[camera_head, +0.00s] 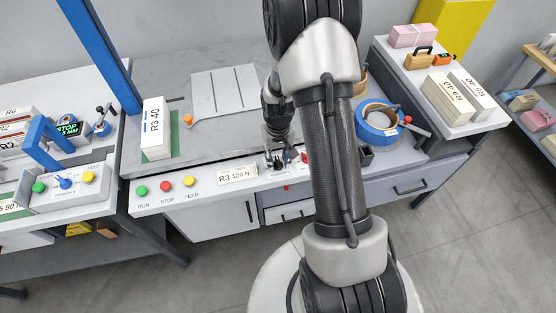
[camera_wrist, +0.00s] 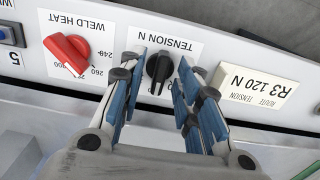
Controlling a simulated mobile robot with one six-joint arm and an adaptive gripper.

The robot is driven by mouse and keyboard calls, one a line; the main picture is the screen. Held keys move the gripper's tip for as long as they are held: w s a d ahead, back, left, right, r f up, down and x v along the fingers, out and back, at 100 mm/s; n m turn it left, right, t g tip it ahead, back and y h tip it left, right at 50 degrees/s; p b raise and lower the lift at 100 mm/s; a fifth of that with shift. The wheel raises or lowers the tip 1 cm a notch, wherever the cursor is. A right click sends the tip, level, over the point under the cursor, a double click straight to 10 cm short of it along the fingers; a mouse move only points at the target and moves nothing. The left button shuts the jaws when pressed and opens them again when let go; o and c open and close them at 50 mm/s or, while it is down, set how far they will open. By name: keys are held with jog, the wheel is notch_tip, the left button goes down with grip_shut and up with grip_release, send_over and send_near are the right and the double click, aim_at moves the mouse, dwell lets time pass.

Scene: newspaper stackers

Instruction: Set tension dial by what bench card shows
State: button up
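The tension dial is a black knob (camera_wrist: 159,67) on a white plate marked TENSION N, upside down in the wrist view. Its white pointer mark faces the bottom of the picture. My gripper (camera_wrist: 161,75) is open, its blue-padded fingers on either side of the knob with visible gaps. The fingers hide most of the scale numbers. The bench card (camera_wrist: 258,88), right of the dial, reads R3 120 N, route tension; it also shows on the panel front in the head view (camera_head: 237,174). In the head view my gripper (camera_head: 279,157) is at this panel.
A red WELD HEAT knob (camera_wrist: 67,52) is left of my fingers in the wrist view. RUN, STOP and FEED buttons (camera_head: 165,184) are on the same panel. A stack marked R3 40 (camera_head: 154,130) and a blue roll (camera_head: 379,118) stand on the bench.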

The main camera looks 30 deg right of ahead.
jog(key=shift+f, duration=0.1)
jog(key=shift+c, duration=0.3)
grip_shut()
